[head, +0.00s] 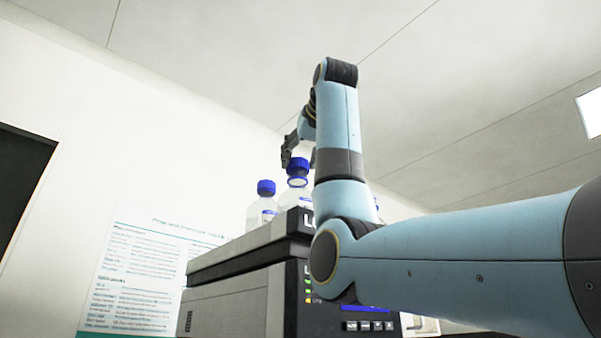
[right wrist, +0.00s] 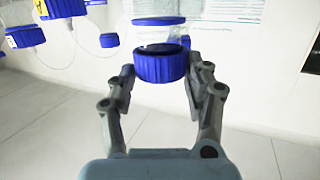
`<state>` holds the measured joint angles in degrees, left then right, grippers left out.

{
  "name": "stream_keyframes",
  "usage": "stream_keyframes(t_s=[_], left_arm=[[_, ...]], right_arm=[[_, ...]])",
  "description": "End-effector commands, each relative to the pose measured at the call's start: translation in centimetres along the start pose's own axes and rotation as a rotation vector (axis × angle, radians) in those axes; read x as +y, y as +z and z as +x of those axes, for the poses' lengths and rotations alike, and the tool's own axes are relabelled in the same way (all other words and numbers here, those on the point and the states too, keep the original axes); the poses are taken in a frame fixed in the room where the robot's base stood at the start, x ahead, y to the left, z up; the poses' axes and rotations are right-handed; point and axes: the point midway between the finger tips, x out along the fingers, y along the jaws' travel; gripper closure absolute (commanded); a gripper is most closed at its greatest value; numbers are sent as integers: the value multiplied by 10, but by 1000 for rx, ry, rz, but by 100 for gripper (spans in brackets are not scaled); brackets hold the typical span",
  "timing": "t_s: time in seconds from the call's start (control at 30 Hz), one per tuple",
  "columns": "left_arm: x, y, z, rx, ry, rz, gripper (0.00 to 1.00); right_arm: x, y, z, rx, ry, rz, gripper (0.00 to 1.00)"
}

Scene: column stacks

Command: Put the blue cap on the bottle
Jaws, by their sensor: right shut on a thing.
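The blue cap (right wrist: 160,67) is between the two fingers of my right gripper (right wrist: 160,88), which is shut on it. The cap's dark open side faces the bottle. In the head view the cap (head: 297,163) sits just above the blue neck ring of the clear bottle (head: 298,194), roughly in line with it. That ring (right wrist: 158,20) also shows in the right wrist view, apart from the cap. My left gripper is in neither view.
Another blue-capped bottle (head: 262,210) stands to the left, close by. The bottles are on top of a grey and black lab machine (head: 235,290). Several other blue caps or rings show in the right wrist view. A printed poster (head: 150,265) is on the wall behind.

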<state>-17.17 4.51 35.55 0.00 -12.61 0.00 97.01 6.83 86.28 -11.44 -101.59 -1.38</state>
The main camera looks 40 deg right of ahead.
Motion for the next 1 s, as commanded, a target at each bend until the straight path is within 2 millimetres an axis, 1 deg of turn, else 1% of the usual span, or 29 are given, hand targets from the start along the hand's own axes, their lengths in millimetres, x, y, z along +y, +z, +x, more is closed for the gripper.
stream_keyframes(t_s=[0.3,0.7,1.0], left_arm=[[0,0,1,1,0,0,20],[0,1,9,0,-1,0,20],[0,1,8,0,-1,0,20]], right_arm=[[0,1,0,0,0,0,63],[0,9,2,0,0,0,63],[0,9,2,0,0,0,63]])
